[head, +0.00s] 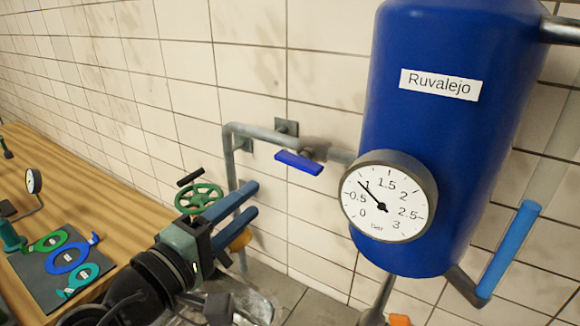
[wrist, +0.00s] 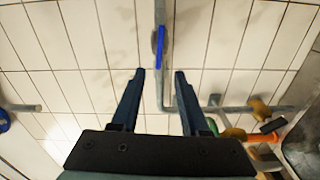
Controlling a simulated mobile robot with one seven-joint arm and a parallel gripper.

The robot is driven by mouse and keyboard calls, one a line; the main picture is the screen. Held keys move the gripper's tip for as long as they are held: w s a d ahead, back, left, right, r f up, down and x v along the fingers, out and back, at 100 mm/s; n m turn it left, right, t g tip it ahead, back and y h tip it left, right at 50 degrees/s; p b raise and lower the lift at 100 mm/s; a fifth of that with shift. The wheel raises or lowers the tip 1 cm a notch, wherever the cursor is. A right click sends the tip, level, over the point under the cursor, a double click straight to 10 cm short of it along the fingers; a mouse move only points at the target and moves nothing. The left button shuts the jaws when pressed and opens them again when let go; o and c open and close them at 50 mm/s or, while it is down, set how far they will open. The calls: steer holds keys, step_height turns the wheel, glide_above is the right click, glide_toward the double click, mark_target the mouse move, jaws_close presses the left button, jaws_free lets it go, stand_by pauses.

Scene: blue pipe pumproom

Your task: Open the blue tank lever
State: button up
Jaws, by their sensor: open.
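The blue tank (head: 440,150) hangs on the tiled wall at the right of the head view, labelled "Ruvalejo". A small dark-blue lever (head: 299,162) sits on the grey pipe left of the tank, lying roughly along the pipe. In the wrist view the lever (wrist: 162,47) shows beyond the fingertips, in line with the gap between them. My gripper (head: 252,199) is open and empty, below and left of the lever, apart from it. Its two fingers also show in the wrist view (wrist: 160,73).
A round gauge (head: 389,196) is on the tank front. A longer light-blue bar (head: 510,248) stands at the tank's lower right. A green handwheel (head: 199,198) is behind my gripper. A wooden table (head: 60,190) with coloured rings (head: 68,257) is at left.

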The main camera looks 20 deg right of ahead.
mark_target(294, 166)
steer(key=p+x, duration=0.4)
steer(key=x, duration=0.9)
steer(key=shift+s, duration=0.1)
jaws_close()
steer(key=shift+p, duration=0.3)
